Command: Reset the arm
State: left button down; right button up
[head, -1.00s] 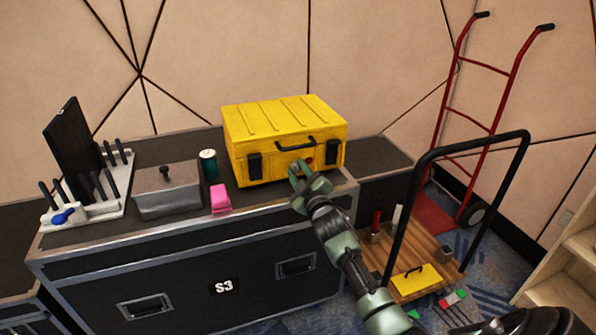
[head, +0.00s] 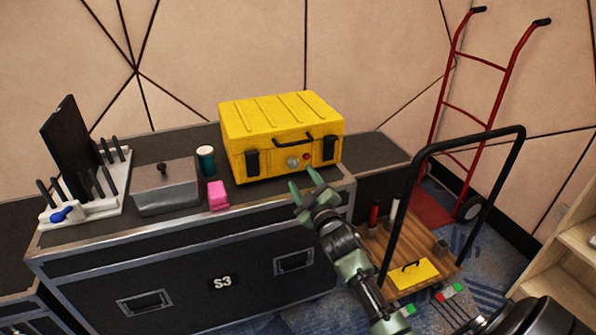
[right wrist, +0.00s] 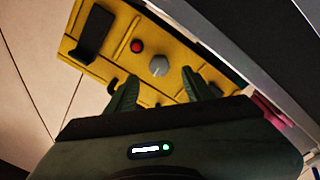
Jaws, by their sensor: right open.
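My right gripper (head: 306,186) is open and empty, in front of the yellow case and just over the front edge of the S3 chest. In the right wrist view its two green fingers (right wrist: 160,92) stand apart, with the case front beyond them. The yellow case (head: 283,118) stands shut on the chest top. Its front has a black handle, two black latches, a grey knob (head: 293,162) and a red button (head: 306,156). The knob also shows in the right wrist view (right wrist: 159,66), apart from the fingers. My left gripper is not in view.
On the black S3 chest (head: 200,262) are a grey lidded box (head: 166,190), a green can (head: 206,160), a pink block (head: 217,196) and a rack with a black panel (head: 70,148). A platform cart (head: 411,231) and red hand truck (head: 468,110) stand right.

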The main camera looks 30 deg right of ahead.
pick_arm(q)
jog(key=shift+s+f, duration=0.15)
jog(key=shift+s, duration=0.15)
pick_arm(e)
jog(key=shift+v, duration=0.75)
